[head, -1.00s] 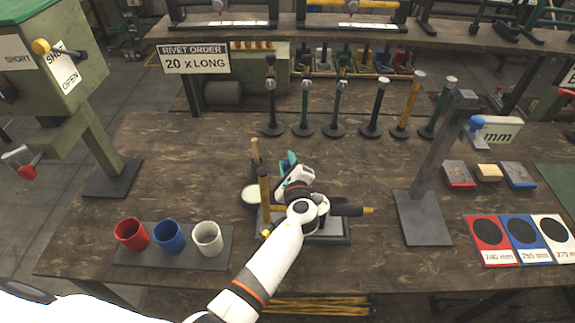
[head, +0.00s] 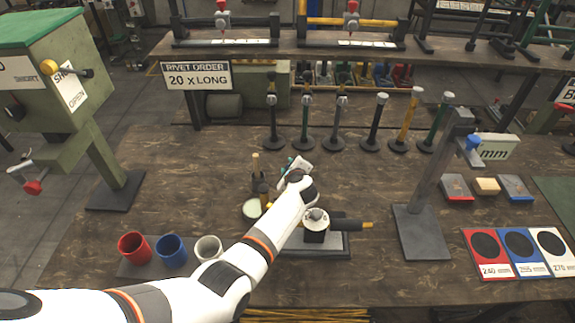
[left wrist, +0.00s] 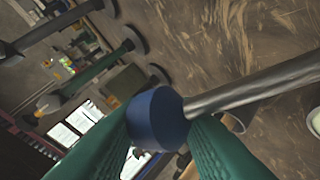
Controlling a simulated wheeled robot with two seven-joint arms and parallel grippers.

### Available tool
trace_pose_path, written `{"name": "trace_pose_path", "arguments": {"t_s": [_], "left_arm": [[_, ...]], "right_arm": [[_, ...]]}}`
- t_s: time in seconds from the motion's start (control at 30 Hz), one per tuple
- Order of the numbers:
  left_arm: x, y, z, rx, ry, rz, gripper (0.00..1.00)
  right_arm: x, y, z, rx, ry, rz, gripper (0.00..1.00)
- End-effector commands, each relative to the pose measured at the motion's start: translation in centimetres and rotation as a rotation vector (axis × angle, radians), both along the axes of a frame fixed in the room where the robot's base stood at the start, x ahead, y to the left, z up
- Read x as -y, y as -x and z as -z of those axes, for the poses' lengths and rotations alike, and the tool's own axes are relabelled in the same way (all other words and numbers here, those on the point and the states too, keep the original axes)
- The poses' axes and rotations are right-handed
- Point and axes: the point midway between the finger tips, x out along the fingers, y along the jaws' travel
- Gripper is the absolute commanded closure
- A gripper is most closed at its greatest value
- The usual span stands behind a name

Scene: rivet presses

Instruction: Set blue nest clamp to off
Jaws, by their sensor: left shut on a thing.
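My left gripper (left wrist: 157,122) has green fingers, which are shut on a round blue knob (left wrist: 158,112) at the end of a metal rod (left wrist: 255,88). In the head view my left gripper (head: 289,163) is over the middle of the table, and my own wrist mostly hides it. The blue knob cannot be made out there. A fixture on a grey base plate (head: 318,251) stands just in front of the wrist, partly covered by my arm. The clamp's setting cannot be read. My right gripper is not in view.
Red (head: 134,247), blue (head: 171,250) and white (head: 208,248) cups stand at the front left. Several upright posts line the back of the table. A grey stand (head: 424,235) is to the right, beside red, blue and white cards (head: 524,272). A green press (head: 60,90) stands left.

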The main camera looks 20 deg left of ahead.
Motion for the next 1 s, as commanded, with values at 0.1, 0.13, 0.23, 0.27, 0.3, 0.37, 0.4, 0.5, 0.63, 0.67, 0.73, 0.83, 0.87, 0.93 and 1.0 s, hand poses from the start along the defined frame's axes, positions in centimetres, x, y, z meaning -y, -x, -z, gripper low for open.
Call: {"name": "trace_pose_path", "arguments": {"t_s": [0.1, 0.13, 0.23, 0.27, 0.3, 0.37, 0.4, 0.5, 0.63, 0.67, 0.73, 0.83, 0.87, 0.93, 1.0], "left_arm": [[0.78, 0.02, 0.69, -0.038, 0.019, 0.012, 1.00], [0.78, -0.01, 0.78, -0.044, 0.020, 0.012, 1.00], [0.77, -0.07, 0.98, -0.056, 0.025, 0.011, 1.00], [0.76, -0.07, 1.04, -0.059, 0.025, 0.012, 1.00], [0.75, -0.06, 1.11, -0.061, 0.026, 0.011, 1.00], [0.75, -0.05, 1.19, -0.063, 0.026, 0.011, 1.00], [0.75, -0.03, 1.23, -0.065, 0.027, 0.012, 1.00], [0.74, 0.00, 1.29, -0.066, 0.027, 0.011, 1.00], [0.74, 0.05, 1.35, -0.066, 0.027, 0.010, 1.00], [0.74, 0.05, 1.37, -0.066, 0.027, 0.010, 0.69], [0.73, 0.05, 1.37, -0.066, 0.027, 0.010, 0.58], [0.68, 0.03, 1.31, -0.065, 0.027, 0.009, 0.50], [0.68, 0.01, 1.28, -0.064, 0.027, 0.009, 0.50], [0.65, -0.03, 1.21, -0.063, 0.027, 0.008, 0.50], [0.64, -0.06, 1.13, -0.063, 0.027, 0.009, 0.50]], "right_arm": [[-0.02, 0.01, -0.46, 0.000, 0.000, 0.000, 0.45], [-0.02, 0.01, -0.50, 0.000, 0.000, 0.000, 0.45], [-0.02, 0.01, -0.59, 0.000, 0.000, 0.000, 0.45], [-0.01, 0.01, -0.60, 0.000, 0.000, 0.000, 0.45], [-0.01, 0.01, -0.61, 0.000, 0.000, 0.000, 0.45], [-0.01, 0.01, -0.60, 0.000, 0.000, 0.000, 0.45], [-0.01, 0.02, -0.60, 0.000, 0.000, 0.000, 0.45], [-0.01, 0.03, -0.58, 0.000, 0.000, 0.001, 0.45], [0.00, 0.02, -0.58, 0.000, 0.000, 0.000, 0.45], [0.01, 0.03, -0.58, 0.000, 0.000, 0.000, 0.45], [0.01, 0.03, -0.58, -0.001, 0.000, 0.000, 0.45], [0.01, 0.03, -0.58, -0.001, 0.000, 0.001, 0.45], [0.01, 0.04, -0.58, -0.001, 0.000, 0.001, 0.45], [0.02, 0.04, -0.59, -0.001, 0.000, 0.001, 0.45], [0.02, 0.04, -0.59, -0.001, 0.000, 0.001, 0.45]]}}
